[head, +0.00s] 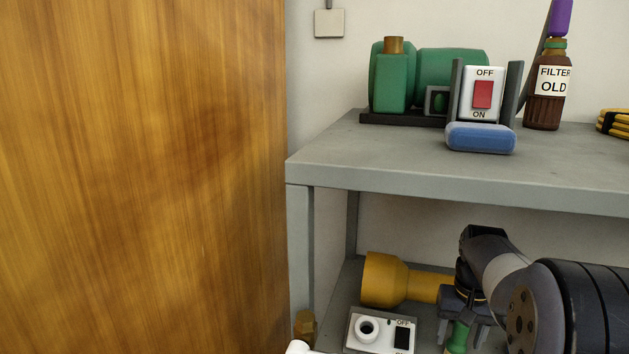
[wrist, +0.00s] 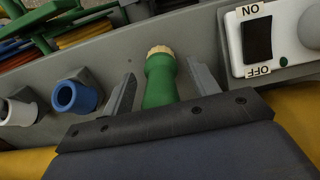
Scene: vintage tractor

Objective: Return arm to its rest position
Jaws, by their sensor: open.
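My gripper (head: 463,338) is at the lower right of the head view, low at the lower shelf under the grey top, with its fingers pointing down. In the wrist view my gripper (wrist: 161,70) is open, one finger on each side of a green rounded piece (wrist: 160,82) with a tan tip. Gaps show between the fingers and this piece. The green piece (head: 458,338) also shows between the fingers in the head view; its lower part is cut off. My arm comes in from the right edge and hides part of the lower shelf.
A yellow funnel-shaped thing (head: 384,279) and a white switch box (head: 382,329) lie beside my gripper. Above, the grey shelf top (head: 370,160) holds a green pump (head: 450,68), a blue block (head: 480,137) and a brown bottle (head: 547,105). A wooden panel (head: 140,180) fills the left.

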